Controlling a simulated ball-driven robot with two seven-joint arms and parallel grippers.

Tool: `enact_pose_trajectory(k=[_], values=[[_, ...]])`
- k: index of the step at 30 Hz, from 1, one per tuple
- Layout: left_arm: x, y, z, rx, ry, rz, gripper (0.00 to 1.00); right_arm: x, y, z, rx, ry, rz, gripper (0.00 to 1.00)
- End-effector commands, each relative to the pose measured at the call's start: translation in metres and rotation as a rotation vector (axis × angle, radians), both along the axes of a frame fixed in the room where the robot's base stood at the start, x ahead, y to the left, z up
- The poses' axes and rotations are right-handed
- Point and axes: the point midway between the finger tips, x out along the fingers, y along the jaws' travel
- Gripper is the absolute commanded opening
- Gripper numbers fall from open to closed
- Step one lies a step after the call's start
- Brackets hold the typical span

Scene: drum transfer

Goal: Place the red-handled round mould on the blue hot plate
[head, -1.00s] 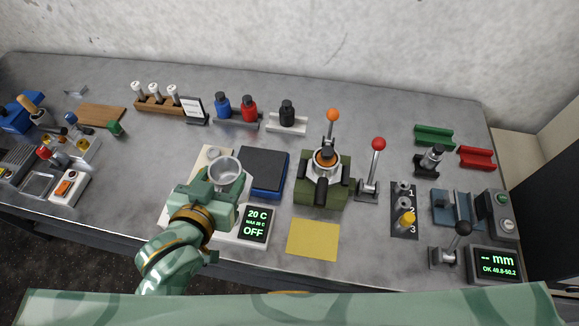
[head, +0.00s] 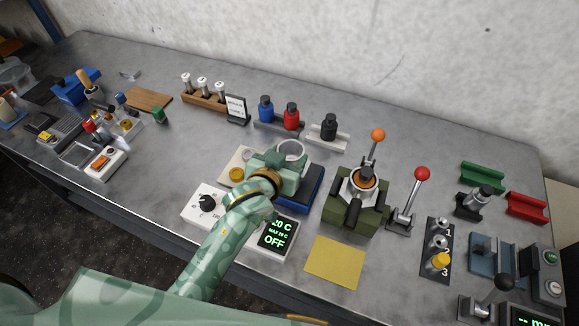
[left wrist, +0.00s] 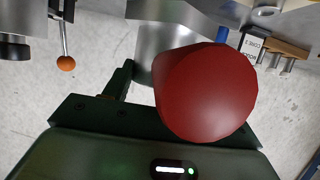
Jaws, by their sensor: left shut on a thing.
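The round mould, a grey metal cup (head: 291,150), is at the far end of my left gripper (head: 283,168). In the left wrist view its red handle (left wrist: 205,92) fills the space at my left jaws, which are shut on it. The blue hot plate (head: 314,192) has a dark top and lies under and to the right of my left gripper, partly hidden by it. The cup shows at the plate's far left part; I cannot tell whether it touches the plate. My right gripper is not in view.
The white control box (head: 195,217) has a knob and a display (head: 277,236) reading 20 C and OFF. A green press (head: 355,205) with an orange-knobbed lever stands to the right. Bottles on stands (head: 278,122) are behind. A yellow mat (head: 335,261) lies in front.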

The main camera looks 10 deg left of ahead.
Motion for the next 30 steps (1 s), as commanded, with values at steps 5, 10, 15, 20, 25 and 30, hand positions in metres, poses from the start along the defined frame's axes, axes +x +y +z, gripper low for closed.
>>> enact_pose_trajectory(k=[5, 10, 15, 20, 25, 30], values=[[0.007, -0.002, -0.007, -0.003, -0.004, 0.0, 0.15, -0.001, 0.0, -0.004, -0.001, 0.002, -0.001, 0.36], [0.012, -0.004, -0.029, -0.003, -0.002, 0.0, 0.15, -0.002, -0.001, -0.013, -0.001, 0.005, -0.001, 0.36], [0.012, -0.003, -0.043, -0.002, -0.004, -0.001, 0.15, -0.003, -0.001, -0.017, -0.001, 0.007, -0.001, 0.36], [0.012, -0.003, -0.042, -0.002, -0.005, -0.001, 0.15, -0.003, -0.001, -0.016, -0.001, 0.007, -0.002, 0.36], [0.011, -0.003, -0.047, -0.001, -0.001, -0.001, 0.59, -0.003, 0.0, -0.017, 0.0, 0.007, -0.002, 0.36], [0.011, -0.003, -0.046, -0.001, -0.001, -0.001, 0.78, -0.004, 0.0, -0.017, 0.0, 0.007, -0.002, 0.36]])
